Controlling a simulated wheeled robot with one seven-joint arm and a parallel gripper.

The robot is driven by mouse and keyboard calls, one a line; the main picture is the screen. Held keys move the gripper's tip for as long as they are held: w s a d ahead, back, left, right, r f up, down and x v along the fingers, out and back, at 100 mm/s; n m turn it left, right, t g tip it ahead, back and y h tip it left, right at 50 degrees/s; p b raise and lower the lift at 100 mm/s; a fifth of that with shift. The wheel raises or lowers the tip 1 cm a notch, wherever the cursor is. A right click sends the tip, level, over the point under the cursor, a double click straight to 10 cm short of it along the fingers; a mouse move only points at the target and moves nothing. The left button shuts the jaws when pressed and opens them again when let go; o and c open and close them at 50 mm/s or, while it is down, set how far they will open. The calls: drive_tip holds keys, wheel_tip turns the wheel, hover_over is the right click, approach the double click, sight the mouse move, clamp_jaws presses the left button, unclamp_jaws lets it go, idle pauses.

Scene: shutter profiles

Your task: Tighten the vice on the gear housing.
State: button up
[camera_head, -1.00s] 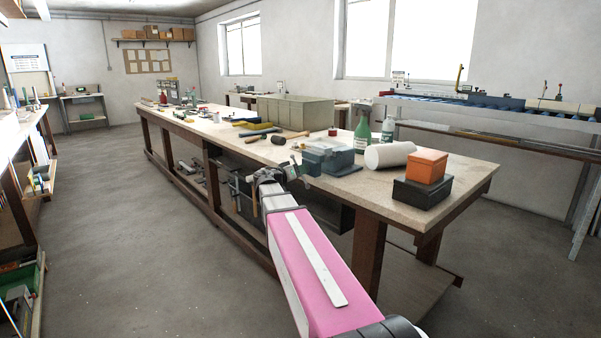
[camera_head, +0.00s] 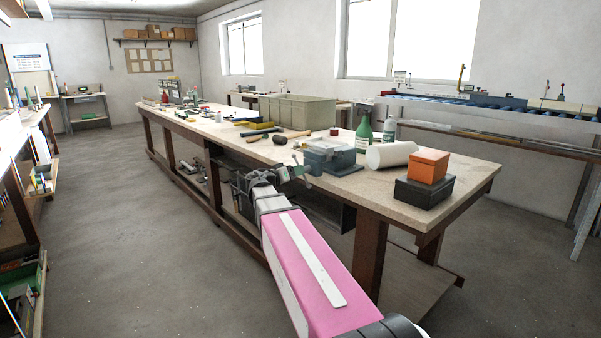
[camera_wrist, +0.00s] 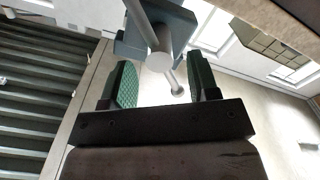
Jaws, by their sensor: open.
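The blue-grey vice (camera_head: 330,158) sits at the near edge of the workbench (camera_head: 440,160), its screw end facing my arm. A lighter grey block shows at its top; I cannot tell for sure whether this is the gear housing. My gripper (camera_head: 287,173) is just in front of the screw end, beyond the bench edge. In the wrist view the open green-padded fingers (camera_wrist: 162,85) stand on either side of the lower end of the vice's grey handle bar (camera_wrist: 172,77). The round screw head (camera_wrist: 159,62) and blue vice body (camera_wrist: 180,22) lie beyond. Contact with the bar cannot be told.
An orange box (camera_head: 428,166) on a dark box (camera_head: 424,192), a white roll (camera_head: 390,155) and a green bottle (camera_head: 364,132) stand right of and behind the vice. A mallet (camera_head: 280,140) and other tools lie left. The floor left of the bench is clear.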

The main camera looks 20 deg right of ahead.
drive_tip(key=v, duration=0.7)
drive_tip(key=shift+s+a, duration=0.25)
drive_tip(key=shift+a, duration=0.1)
idle(0.4)
drive_tip(key=x, duration=1)
drive_tip(key=shift+w+d+f, duration=0.1)
drive_tip(key=shift+w+d, duration=0.05)
drive_tip(key=shift+d, duration=0.15)
clamp_jaws()
